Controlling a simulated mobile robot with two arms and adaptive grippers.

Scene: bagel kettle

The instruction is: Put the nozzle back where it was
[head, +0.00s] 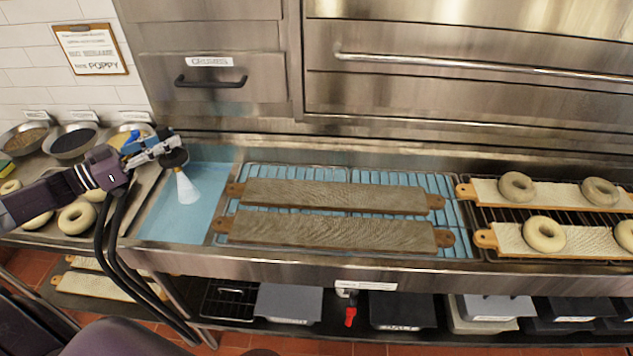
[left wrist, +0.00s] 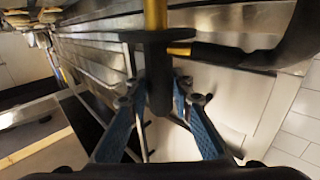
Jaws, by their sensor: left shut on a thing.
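My left gripper (head: 163,150) reaches in from the left over the left end of the steel counter. It is shut on the nozzle (head: 175,158), a dark round head. A pale white-blue cone (head: 187,188), which looks like spray, spreads down from it over the blue basin. In the left wrist view the nozzle (left wrist: 160,85) is a dark cylinder with a wide disc and a brass-coloured stem, between the blue fingers of my left gripper (left wrist: 158,100). The nozzle's usual holder cannot be made out. My right gripper is not in view.
Two cloth-covered boards (head: 330,197) lie on a rack right of the basin (head: 165,215). Bagels rest on boards (head: 490,190) at the far right. Topping bowls (head: 72,143) and more bagels stand at the left. A steel oven front with a long handle (head: 480,66) rises behind.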

